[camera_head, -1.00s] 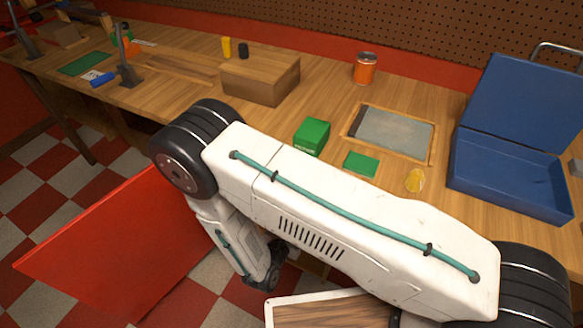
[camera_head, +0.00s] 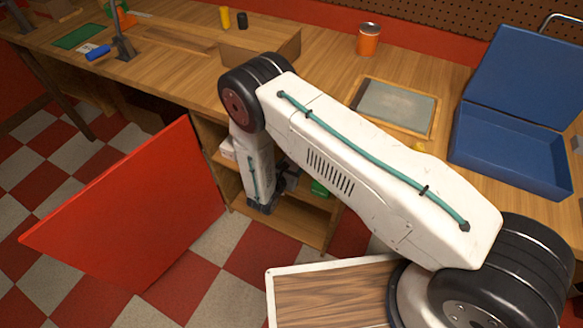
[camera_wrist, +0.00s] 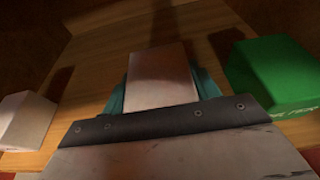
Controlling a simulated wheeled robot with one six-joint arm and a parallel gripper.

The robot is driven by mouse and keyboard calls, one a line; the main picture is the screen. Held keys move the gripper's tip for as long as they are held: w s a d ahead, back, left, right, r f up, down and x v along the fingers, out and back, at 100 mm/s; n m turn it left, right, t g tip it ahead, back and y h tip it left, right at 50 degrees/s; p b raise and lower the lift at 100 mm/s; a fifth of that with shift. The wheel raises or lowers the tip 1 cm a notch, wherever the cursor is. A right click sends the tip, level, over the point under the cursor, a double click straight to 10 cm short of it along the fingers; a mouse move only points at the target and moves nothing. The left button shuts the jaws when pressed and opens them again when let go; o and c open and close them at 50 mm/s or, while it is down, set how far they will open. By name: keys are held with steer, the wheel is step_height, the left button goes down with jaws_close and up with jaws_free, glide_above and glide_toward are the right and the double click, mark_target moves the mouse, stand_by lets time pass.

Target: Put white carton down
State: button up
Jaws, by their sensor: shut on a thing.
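The white carton (camera_wrist: 160,78) is between the teal fingers of my gripper (camera_wrist: 161,92) in the wrist view, and the gripper is shut on it. The carton is above or on a wooden shelf board; I cannot tell whether it touches. In the head view my gripper (camera_head: 285,183) reaches into the open cabinet under the bench, and the carton in it is hidden by the arm.
A second pale box (camera_wrist: 25,118) stands to the left on the shelf (camera_wrist: 85,60). A green box (camera_wrist: 272,75) stands close on the right and also shows in the head view (camera_head: 319,188). The red cabinet door (camera_head: 135,215) hangs open at left.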

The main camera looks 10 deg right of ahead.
steer(key=shift+f, duration=0.7)
steer(key=shift+f, duration=0.2)
steer(key=o, duration=1.1)
steer(key=shift+r, duration=0.2)
steer(key=v, duration=1.2)
